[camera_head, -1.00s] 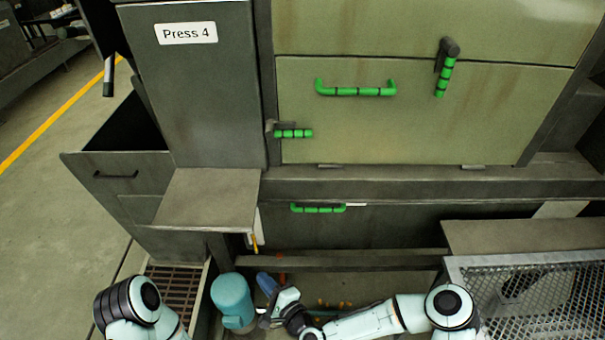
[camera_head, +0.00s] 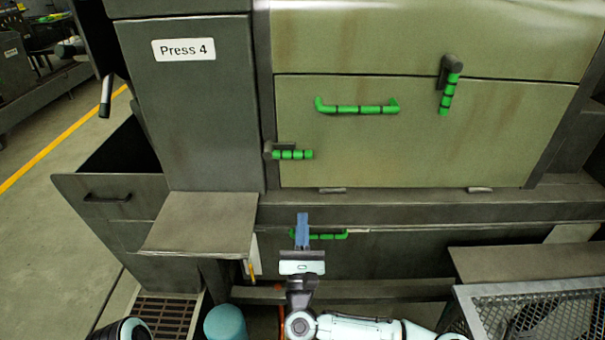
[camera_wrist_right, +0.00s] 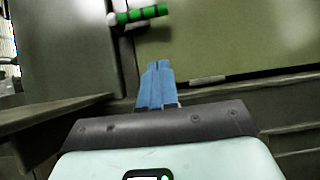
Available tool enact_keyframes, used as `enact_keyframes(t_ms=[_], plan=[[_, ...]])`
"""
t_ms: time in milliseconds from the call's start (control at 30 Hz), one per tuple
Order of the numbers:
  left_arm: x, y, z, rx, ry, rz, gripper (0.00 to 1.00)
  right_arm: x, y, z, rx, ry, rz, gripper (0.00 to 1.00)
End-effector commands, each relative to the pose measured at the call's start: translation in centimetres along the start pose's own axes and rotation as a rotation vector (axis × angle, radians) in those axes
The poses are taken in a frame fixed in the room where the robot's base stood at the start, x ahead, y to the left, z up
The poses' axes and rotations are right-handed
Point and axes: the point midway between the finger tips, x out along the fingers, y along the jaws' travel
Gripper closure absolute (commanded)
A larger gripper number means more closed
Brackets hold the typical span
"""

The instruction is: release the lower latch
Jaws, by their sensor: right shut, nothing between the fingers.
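The lower latch (camera_head: 289,154) has a green, black-banded lever on a dark pivot. It lies level at the lower left of the pale green door (camera_head: 420,140) of Press 4, and shows at the top of the right wrist view (camera_wrist_right: 142,14). A second green-banded latch (camera_head: 449,85) hangs downward at the door's upper right. My right gripper (camera_head: 302,220) points up below the lower latch, apart from it. Its blue fingers (camera_wrist_right: 157,80) are shut and empty. In the head view they partly cover a low green handle. My left gripper is out of view.
A green bar handle (camera_head: 357,108) crosses the door's upper part. A grey shelf (camera_head: 200,222) juts out left of my right gripper. A low green handle (camera_head: 330,236) is behind the fingers. A mesh guard (camera_head: 540,310) stands at lower right.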

Motion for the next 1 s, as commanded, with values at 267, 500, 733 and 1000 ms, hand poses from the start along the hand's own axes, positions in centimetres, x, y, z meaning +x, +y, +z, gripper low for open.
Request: enact_keyframes(t_ms=[267, 500, 733, 1000], plan=[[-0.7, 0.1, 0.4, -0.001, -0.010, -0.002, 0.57, 6.0, 0.0, 0.2, -0.002, -0.001, -0.003, 1.00], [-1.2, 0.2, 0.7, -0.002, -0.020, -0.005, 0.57, 9.9, 0.0, 1.5, 0.001, -0.002, 0.001, 1.00], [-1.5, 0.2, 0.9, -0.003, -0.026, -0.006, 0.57, 11.2, 0.0, 2.7, 0.000, 0.000, 0.002, 1.00], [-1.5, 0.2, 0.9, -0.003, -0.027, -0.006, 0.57, 11.3, 0.0, 2.8, 0.000, 0.001, 0.002, 1.00]])
